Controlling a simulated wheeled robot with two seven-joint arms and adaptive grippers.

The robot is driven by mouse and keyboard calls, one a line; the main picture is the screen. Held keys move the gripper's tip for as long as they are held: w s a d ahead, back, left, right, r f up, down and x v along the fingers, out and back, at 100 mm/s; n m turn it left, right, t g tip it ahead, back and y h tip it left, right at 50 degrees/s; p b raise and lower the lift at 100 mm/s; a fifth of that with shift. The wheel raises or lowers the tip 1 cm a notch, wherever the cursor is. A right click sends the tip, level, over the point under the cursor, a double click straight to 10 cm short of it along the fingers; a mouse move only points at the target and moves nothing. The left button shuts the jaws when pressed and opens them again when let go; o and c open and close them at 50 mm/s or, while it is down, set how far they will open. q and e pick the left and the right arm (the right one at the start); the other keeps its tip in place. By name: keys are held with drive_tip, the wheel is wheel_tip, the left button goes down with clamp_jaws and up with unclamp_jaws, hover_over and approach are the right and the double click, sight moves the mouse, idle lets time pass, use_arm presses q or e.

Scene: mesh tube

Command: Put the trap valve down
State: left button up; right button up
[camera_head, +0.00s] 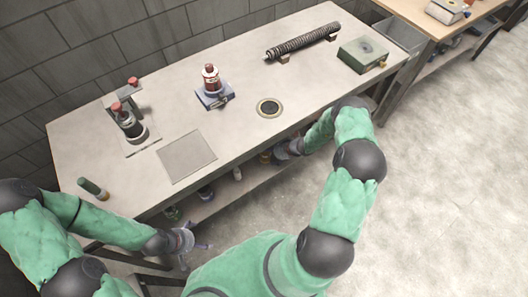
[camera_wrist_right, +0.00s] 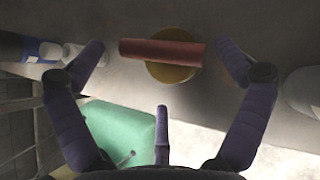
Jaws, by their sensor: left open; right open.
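A round brass-coloured thing with a red bar across it, which looks like the trap valve (camera_wrist_right: 174,71), sits on the grey shelf surface in the right wrist view. In the head view a small yellowish spot on the under-table shelf (camera_head: 265,157) seems to be the same thing, mostly hidden. My right gripper (camera_wrist_right: 160,52) is open, its fingers spread on either side of the valve, apart from it. In the head view my right gripper (camera_head: 285,150) is at the table's front edge, partly hidden. My left gripper (camera_head: 188,241) is open and empty in front of the table.
On the tabletop stand a red-and-white bottle on a blue base (camera_head: 212,87), a dark device with red knobs (camera_head: 128,120), a ribbed tube on supports (camera_head: 303,41) and a green box (camera_head: 362,54). Several items stand on the shelf below, including a white one (camera_head: 237,173).

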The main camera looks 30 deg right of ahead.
drive_tip(key=p+v, duration=0.2)
drive_tip(key=v, duration=0.6)
drive_tip(key=s+a+r+n+g, duration=0.1)
drive_tip(key=s+a+n+g, duration=0.1)
drive_tip(key=s+a+n, duration=0.3)
drive_tip(key=s+a+r+n+g, duration=0.2)
drive_tip(key=s+a+n, duration=0.4)
drive_tip(key=a+n, duration=0.6)
drive_tip(key=s+a+r+n+g+h, duration=0.1)
drive_tip(key=s+a+n+g, duration=0.1)
drive_tip(key=s+a+n, duration=0.4)
drive_tip(key=a+n, duration=0.3)
drive_tip(key=a, duration=0.1)
drive_tip(key=shift+s+r+g, duration=0.25)
drive_tip(key=shift+r+g, duration=0.15)
